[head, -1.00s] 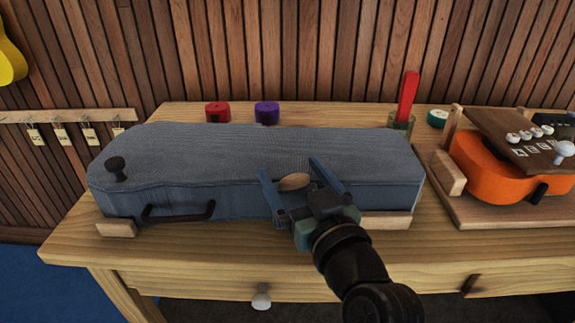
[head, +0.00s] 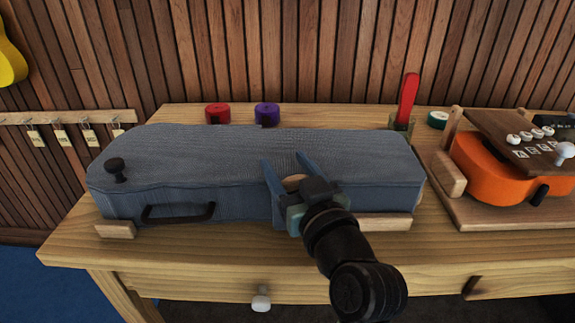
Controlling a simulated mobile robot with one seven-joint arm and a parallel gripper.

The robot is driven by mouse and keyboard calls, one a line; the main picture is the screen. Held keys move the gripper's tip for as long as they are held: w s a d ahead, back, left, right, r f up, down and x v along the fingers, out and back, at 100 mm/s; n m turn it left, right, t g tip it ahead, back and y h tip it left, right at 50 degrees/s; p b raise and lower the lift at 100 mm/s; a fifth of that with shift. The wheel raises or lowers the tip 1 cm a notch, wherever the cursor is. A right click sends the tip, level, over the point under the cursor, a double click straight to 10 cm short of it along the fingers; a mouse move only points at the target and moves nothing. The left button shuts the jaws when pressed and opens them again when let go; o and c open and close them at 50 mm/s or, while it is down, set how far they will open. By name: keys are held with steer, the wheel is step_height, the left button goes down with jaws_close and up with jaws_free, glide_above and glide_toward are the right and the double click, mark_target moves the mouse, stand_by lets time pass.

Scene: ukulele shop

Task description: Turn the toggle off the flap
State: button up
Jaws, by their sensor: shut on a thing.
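A blue-grey instrument case (head: 230,155) lies closed on the wooden bench, resting on light wood blocks. A small tan wooden toggle (head: 293,181) shows at the case's front edge, between the blue fingers of my gripper (head: 286,172). My gripper is shut on the toggle, its wrist and arm coming in from the lower right. The gripper hides the toggle's lower part and whatever flap lies under it. A black knob (head: 115,168) stands on the lid at the left, and a black handle (head: 178,213) is on the case front.
An orange ukulele (head: 497,180) sits in a wooden cradle at the right. Red (head: 217,113) and purple (head: 267,113) rolls lie behind the case. A red-handled tool (head: 408,98) stands in a glass near the case's back right corner. A white drawer knob (head: 261,302) is below.

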steer(key=shift+c, duration=0.4)
steer(key=shift+r+m+t+h+p, duration=0.25)
steer(key=shift+m+t+h+p, duration=0.25)
steer(key=shift+h+p, duration=0.6)
steer(key=p, duration=0.1)
steer(key=m+h+p, duration=0.1)
steer(key=p, duration=0.1)
steer(key=shift+w+d+h, duration=0.1)
steer(key=shift+d+h, duration=0.1)
steer(key=shift+h, duration=0.1)
steer(key=m+h+p, duration=0.1)
steer(key=p, duration=0.1)
steer(key=d+m+h+p, duration=0.1)
steer(key=h+p, duration=0.1)
steer(key=p, duration=0.1)
steer(key=shift+p, duration=0.3)
steer(key=shift+f+m+p, duration=0.15)
steer(key=shift+m+p, duration=0.15)
steer(key=shift+f, duration=0.1)
steer(key=shift+a, duration=0.1)
steer(key=o, duration=1.4)
steer(key=shift+c, duration=0.2)
